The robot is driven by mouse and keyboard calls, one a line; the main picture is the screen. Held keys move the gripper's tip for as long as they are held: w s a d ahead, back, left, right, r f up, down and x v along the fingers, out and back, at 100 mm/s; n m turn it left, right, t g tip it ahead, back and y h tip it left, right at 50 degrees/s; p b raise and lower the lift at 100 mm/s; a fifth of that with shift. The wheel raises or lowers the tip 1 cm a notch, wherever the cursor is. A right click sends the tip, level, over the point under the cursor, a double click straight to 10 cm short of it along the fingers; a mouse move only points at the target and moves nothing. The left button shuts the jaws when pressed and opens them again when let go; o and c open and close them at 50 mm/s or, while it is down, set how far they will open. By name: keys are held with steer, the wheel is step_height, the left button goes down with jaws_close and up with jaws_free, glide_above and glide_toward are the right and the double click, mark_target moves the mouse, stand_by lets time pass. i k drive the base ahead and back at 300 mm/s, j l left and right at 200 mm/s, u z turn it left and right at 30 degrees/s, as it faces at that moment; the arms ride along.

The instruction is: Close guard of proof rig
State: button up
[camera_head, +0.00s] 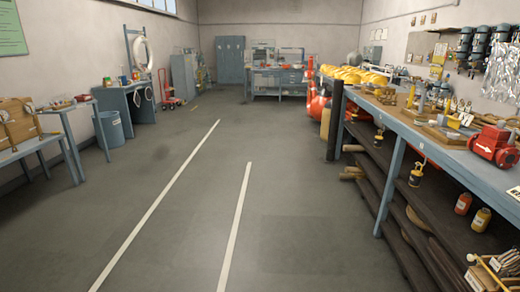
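I cannot pick out the proof rig or its guard with certainty in the head view. A workbench (280,82) with frames and small equipment stands at the far end of the room, too small to tell whether a guard is on it. A red pump-like machine (494,147) sits on the long blue bench at the right. My gripper and arm are not in view.
The floor (180,190) with two white lines is clear down the middle. The long blue bench (395,122) with shelves lines the right. A dark post (335,122) stands at its far end. Tables, a blue bin (109,130) and a red hand truck (165,90) stand left.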

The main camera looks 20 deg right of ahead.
mark_target(453, 122)
steer(key=i+z, duration=0.4)
steer(key=i, duration=1.15)
steer(key=i+z, duration=0.15)
steer(key=i, duration=0.45)
steer(key=i+z, duration=0.2)
steer(key=i, duration=0.45)
steer(key=i+j+z, duration=0.15)
steer(key=i, duration=0.45)
